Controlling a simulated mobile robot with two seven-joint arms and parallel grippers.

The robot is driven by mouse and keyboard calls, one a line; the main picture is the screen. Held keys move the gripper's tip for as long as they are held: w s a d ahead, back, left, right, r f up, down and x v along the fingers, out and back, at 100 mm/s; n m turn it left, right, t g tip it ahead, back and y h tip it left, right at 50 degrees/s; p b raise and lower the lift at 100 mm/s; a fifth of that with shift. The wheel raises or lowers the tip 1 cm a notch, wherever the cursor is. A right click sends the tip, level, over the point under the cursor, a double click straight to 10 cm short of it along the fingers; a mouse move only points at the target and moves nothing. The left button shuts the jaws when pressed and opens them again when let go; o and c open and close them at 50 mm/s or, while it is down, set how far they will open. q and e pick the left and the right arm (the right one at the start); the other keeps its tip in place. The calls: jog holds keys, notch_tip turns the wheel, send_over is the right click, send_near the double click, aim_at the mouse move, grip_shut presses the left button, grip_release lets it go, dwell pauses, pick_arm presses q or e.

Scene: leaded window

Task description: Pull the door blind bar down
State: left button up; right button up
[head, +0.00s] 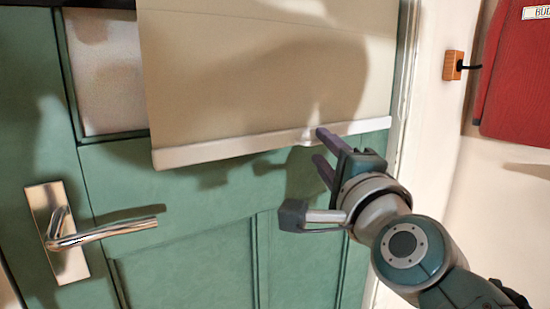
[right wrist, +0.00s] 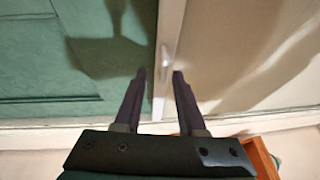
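The cream door blind (head: 250,70) hangs over the upper part of the green door, with a pale bar (head: 225,147) along its lower edge, slightly tilted in the head view. My right gripper (head: 319,144) is at the right part of the bar. Its upper finger overlaps the bar and its lower finger is below it. In the right wrist view the fingers (right wrist: 159,73) are apart, one on each side of the bar (right wrist: 166,50), with a gap at the left finger. Contact cannot be told. My left gripper is not in view.
A metal door handle (head: 65,235) sticks out on the left of the green door (head: 190,270). A frosted pane (head: 108,70) shows beside the blind. A wooden wall hook (head: 452,65) and a red hanging item (head: 520,80) are at the right.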

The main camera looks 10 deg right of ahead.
jog(key=s+f, duration=0.1)
jog(key=s, duration=0.8)
jog(key=shift+s+a, duration=0.25)
jog(key=shift+s, duration=0.05)
jog(key=shift+f, duration=0.1)
jog(key=s+a+f+n+g+y+p, duration=0.3)
jog(key=s+a+n+g+y+p, duration=0.35)
jog(key=n, duration=0.65)
jog(key=s+d+n+g+h+p, duration=0.3)
jog(key=s+d+n+g, duration=0.1)
jog(key=s, duration=0.4)
jog(key=s+d+n+g+h+p, duration=0.2)
jog(key=s+d+n+g, duration=0.25)
jog(key=s, duration=0.35)
notch_tip(320, 180, up, 36)
jog(key=s+p, duration=0.1)
jog(key=p, duration=3.6)
jog(key=shift+a+r+g, duration=0.25)
jog(key=shift+g, duration=0.15)
